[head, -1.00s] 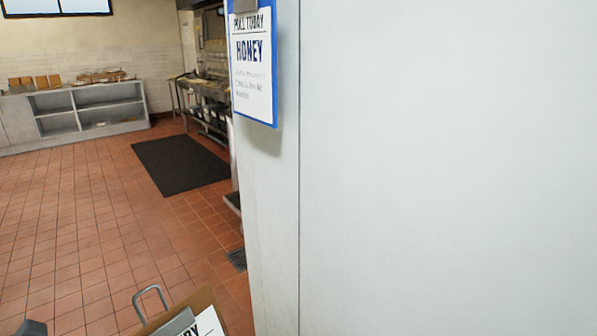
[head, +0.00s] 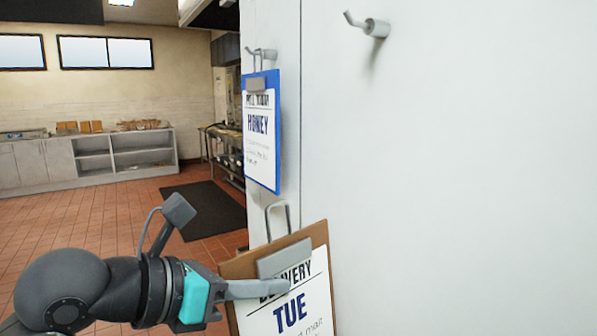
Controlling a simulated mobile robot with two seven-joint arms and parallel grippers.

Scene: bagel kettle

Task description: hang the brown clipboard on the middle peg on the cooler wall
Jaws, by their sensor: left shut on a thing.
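My left gripper (head: 272,289) is shut on the brown clipboard (head: 238,270) near its metal clip, with a finger across the sheet. The clipboard's white sheet reads "DELIVERY TUE", and a wire loop (head: 277,217) stands up from its top. Its lower part is cut off by the frame. A bare grey peg (head: 376,27) with an upturned tip sticks out of the white cooler wall (head: 470,190), above and right of the loop and apart from it. Another peg (head: 265,53), farther left, holds a blue clipboard. My right gripper is out of view.
The blue clipboard (head: 262,138) hangs on the wall just behind and above the brown one. Beyond the wall's left edge are open tiled floor (head: 70,225), a dark mat (head: 205,208) and a low shelf unit (head: 95,158). The wall at right is clear.

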